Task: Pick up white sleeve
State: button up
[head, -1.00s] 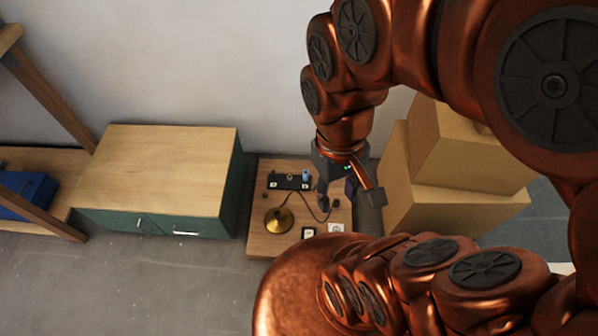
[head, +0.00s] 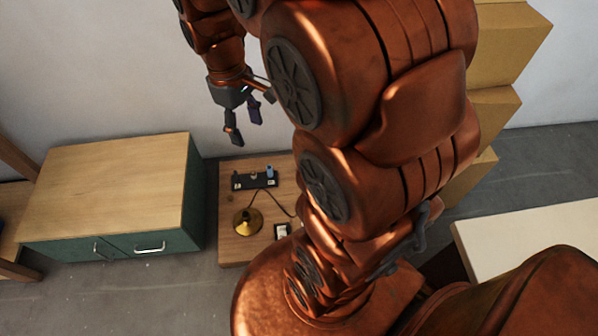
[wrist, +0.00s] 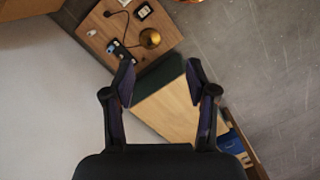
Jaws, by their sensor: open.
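A black holder (head: 255,181) stands on a low wooden board, with small pale pieces and a blue piece (head: 270,171) at it. A small pale piece (head: 237,185) at its left end may be the white sleeve, but it is too small to tell. The holder also shows in the wrist view (wrist: 121,51). My gripper (head: 243,128) is open and empty, raised above and behind the board in the head view. In the wrist view its spread fingers (wrist: 160,65) have nothing between them, and the holder lies beyond the left finger.
A brass lamp base (head: 247,222) with a dark cord sits in front of the holder. A green cabinet with a wooden top (head: 115,185) stands left. Cardboard boxes (head: 510,45) are stacked right. My arm hides the board's right part.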

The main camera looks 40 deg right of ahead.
jog(key=w+d+f+n+b, duration=0.2)
jog(key=w+d+f+b, duration=0.4)
jog(key=f, duration=0.5)
jog(key=w+d+f+n+b, duration=0.35)
jog(key=w+d+f, duration=0.4)
jog(key=f, duration=0.25)
jog(key=w+d+f+n+b, duration=0.1)
jog(key=w+d+f+b, duration=0.55)
jog(key=f, duration=0.45)
jog(key=shift+w+d+f+n+t+b, duration=0.3)
jog(key=shift+d+f+n+b, duration=1.65)
jog(key=shift+f, duration=5.55)
jog(key=shift+w+d+f+n+t+b, duration=0.15)
jog(key=shift+w+d+f+n+b, duration=0.2)
jog(key=shift+d+f+b, duration=5.2)
jog(key=shift+w+d+f+n+t+b, duration=0.4)
jog(key=shift+d+f+n, duration=0.7)
jog(key=shift+f, duration=8.3)
jog(key=shift+c, duration=0.3)
jog(key=c, duration=0.8)
